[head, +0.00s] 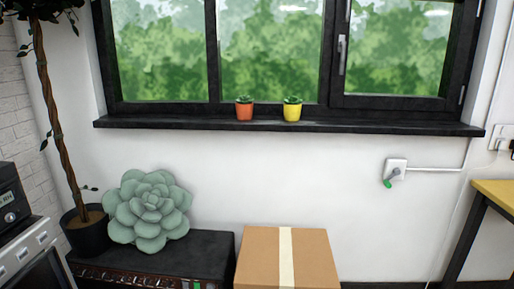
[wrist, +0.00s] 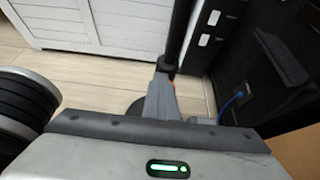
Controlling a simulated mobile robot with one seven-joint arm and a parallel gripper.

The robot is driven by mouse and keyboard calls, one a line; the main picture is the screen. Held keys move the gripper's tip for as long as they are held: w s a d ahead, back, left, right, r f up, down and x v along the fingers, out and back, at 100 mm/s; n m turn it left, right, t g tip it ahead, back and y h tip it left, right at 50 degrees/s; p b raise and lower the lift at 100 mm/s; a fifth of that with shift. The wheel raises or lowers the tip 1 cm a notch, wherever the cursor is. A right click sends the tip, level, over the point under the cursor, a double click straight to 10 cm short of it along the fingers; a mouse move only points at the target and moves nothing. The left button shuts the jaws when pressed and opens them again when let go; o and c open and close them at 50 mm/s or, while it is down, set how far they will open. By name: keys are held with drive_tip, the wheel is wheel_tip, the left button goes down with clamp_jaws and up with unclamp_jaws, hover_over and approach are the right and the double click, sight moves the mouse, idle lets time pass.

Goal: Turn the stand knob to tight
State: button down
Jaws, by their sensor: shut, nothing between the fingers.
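A dark upright pole (wrist: 180,22) stands at the upper middle of the wrist view, with a black collar (wrist: 167,63) low on it. It looks like the stand; I cannot tell which part is the knob or how it is set. A dark round base shows partly behind my fingers. My gripper (wrist: 164,84) is shut and empty, its grey fingers in front of the pole's lower end. I cannot tell whether they touch it. Neither the stand nor my gripper shows in the head view.
Black discs (wrist: 22,105) are at the left of the wrist view; a black case (wrist: 260,95) with a blue cable is at the right. The head view shows a cardboard box (head: 260,262), a dark low unit (head: 215,250), a potted tree (head: 86,236) and a yellow-topped table (head: 497,192).

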drive_tip(key=shift+w, duration=0.25)
drive_tip(key=shift+w+d, duration=0.1)
drive_tip(key=shift+w, duration=0.75)
drive_tip(key=shift+w+f, duration=0.1)
drive_tip(key=shift+w, duration=0.1)
drive_tip(key=d, duration=0.6)
drive_tip(key=shift+r, duration=0.45)
drive_tip(key=shift+s, duration=0.15)
